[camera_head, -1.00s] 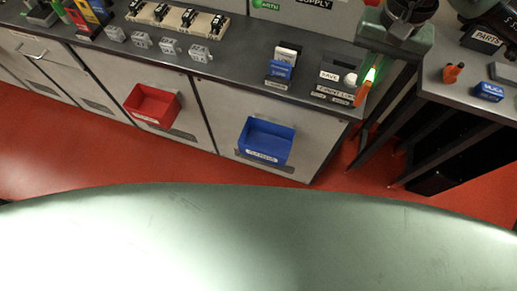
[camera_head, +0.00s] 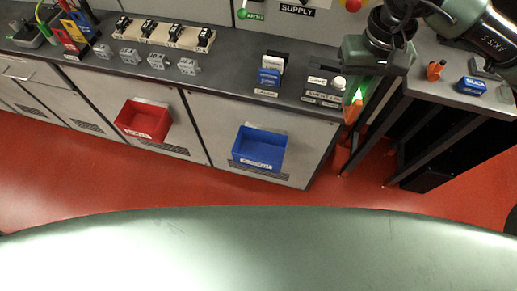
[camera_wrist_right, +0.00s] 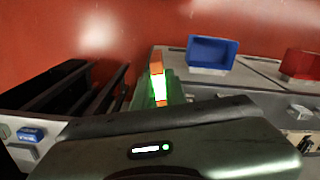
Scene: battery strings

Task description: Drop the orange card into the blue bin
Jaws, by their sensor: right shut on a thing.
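The orange card (camera_head: 353,113) is held in my right gripper (camera_head: 358,93), which is shut on it beside the right end of the bench. A green glow lies on the card and fingers. In the right wrist view the card (camera_wrist_right: 158,67) sticks out beyond the fingers (camera_wrist_right: 160,88). The blue bin (camera_head: 258,162) hangs on the front of the bench, left of and lower than the card in the head view. It looks empty. It also shows in the right wrist view (camera_wrist_right: 210,69), right of the card and apart from it. My left gripper is not in view.
A red bin (camera_head: 140,135) hangs on the bench front further left. Small stands with cards (camera_head: 269,77) and a labelled block (camera_head: 322,94) sit on the bench's right end. A side table (camera_head: 430,90) with dark legs stands at right. Red floor (camera_head: 200,195) is clear.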

